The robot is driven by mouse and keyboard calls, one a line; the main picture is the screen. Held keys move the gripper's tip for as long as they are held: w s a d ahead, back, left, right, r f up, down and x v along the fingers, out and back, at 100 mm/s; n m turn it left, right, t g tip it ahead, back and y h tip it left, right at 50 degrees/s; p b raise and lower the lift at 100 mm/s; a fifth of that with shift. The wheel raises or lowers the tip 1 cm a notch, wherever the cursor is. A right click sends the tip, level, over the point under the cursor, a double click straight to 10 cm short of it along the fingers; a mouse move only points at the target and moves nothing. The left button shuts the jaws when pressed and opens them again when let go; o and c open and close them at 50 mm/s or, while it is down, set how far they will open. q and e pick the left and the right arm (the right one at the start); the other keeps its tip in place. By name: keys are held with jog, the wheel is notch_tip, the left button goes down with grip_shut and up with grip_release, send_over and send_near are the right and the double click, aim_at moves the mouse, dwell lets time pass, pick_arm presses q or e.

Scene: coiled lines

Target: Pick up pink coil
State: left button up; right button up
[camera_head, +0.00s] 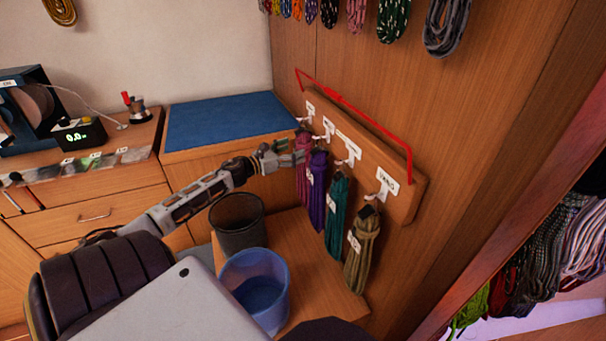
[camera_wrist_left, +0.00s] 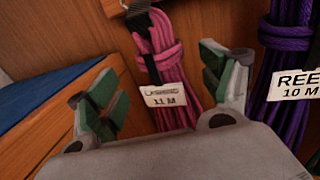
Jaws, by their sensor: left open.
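The pink coil (camera_head: 303,158) hangs from the leftmost hook of a wooden rack on the wall, left of the purple coil (camera_head: 318,187). In the left wrist view the pink coil (camera_wrist_left: 158,45) hangs between the fingers, with a white label (camera_wrist_left: 165,95) reading 11 M on it. My left gripper (camera_head: 291,155) is right at the pink coil, its fingers open to either side of it. In the left wrist view my left gripper (camera_wrist_left: 165,95) shows wide apart green-padded fingers, and its body hides the coil's lower end. My right gripper is not in view.
A teal coil (camera_head: 337,212) and an olive coil (camera_head: 362,250) hang further right on the rack (camera_head: 405,205). A dark bin (camera_head: 238,225) and a blue bin (camera_head: 258,285) stand below. A blue mat (camera_head: 225,122) lies on the cabinet behind my left arm.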

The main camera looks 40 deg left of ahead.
pick_arm(q)
jog(key=shift+w+d+r, duration=0.1)
jog(key=shift+w+d, duration=0.05)
jog(key=shift+w, duration=0.35)
jog(key=shift+w+d, duration=0.15)
jog(key=shift+w, duration=0.4)
jog(key=shift+b+x, duration=0.5)
jog(key=shift+x, duration=0.75)
jog(key=shift+r, duration=0.1)
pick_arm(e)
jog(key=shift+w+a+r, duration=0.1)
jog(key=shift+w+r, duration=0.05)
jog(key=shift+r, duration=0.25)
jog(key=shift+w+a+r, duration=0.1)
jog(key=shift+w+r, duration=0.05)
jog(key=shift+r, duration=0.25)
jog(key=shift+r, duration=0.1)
pick_arm(q)
jog(key=c, duration=1)
jog(key=shift+w+d, duration=0.1)
jog(key=c, duration=0.7)
jog(key=shift+r, duration=0.1)
grip_shut()
